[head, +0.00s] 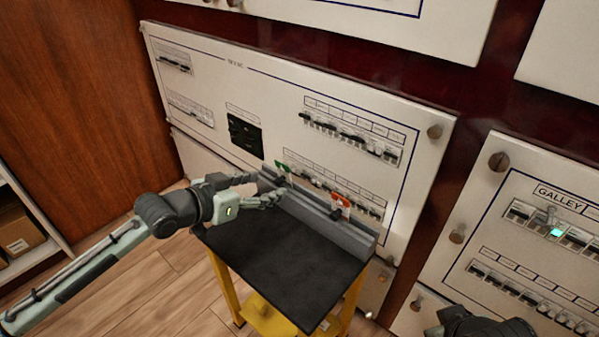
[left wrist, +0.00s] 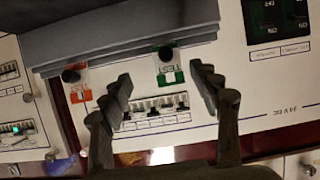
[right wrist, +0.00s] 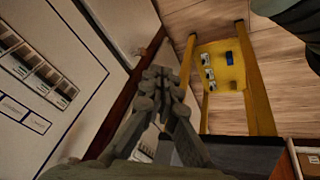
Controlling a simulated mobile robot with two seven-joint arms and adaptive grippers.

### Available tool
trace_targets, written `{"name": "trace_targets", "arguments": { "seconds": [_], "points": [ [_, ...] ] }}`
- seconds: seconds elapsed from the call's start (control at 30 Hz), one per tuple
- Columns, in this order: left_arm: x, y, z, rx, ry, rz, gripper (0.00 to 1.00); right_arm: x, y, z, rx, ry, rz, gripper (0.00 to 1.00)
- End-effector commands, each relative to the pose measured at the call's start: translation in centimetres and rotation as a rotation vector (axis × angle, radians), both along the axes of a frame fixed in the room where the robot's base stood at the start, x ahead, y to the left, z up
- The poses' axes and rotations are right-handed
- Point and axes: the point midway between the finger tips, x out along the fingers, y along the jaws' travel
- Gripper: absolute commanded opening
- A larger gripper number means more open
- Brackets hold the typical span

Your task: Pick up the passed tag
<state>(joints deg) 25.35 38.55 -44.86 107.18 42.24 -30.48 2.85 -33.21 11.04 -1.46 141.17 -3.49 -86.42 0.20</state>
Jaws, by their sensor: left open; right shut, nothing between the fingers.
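A green and white tag (head: 281,166) with a dark round knob hangs at the left part of the grey rail on the black-topped stand. In the left wrist view the green tag (left wrist: 167,72) shows between my open fingers, with no visible grip on it. A red and white tag (head: 341,201) sits farther right on the rail; it also shows in the left wrist view (left wrist: 79,90), outside the fingers. My left gripper (head: 279,192) is open, close to the green tag. My right gripper (right wrist: 158,76) is shut and empty, away from both tags.
The grey stepped rail (head: 362,240) runs along the back of the black stand top (head: 270,250), whose front is clear. A white breaker panel (head: 270,95) stands close behind. A galley panel (head: 540,235) is at right. The stand has a yellow lower shelf (right wrist: 222,62).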

Motion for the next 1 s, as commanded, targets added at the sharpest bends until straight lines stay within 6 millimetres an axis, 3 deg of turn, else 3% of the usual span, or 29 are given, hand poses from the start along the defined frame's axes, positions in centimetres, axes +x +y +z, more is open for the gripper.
{"name": "trace_targets", "arguments": {
  "seconds": [0.17, 0.63, 0.97, 1.0],
  "points": [
    [1.1, -0.8, 0.4, -0.017, -0.012, -0.014, 0.62, 0.3, 0.3, 0.5, 0.004, -0.023, 0.007, 0.0],
    [5.1, -4.5, -2.3, -0.015, -0.013, -0.012, 0.62, 3.3, 2.5, 1.3, 0.047, -0.162, 0.058, 0.0],
    [5.5, -4.9, -2.6, -0.014, -0.013, -0.013, 0.62, 3.7, 2.8, 1.5, 0.053, -0.182, 0.065, 0.0],
    [5.5, -4.9, -2.6, -0.014, -0.013, -0.013, 0.57, 3.7, 2.8, 1.5, 0.053, -0.181, 0.064, 0.0]
  ]
}}
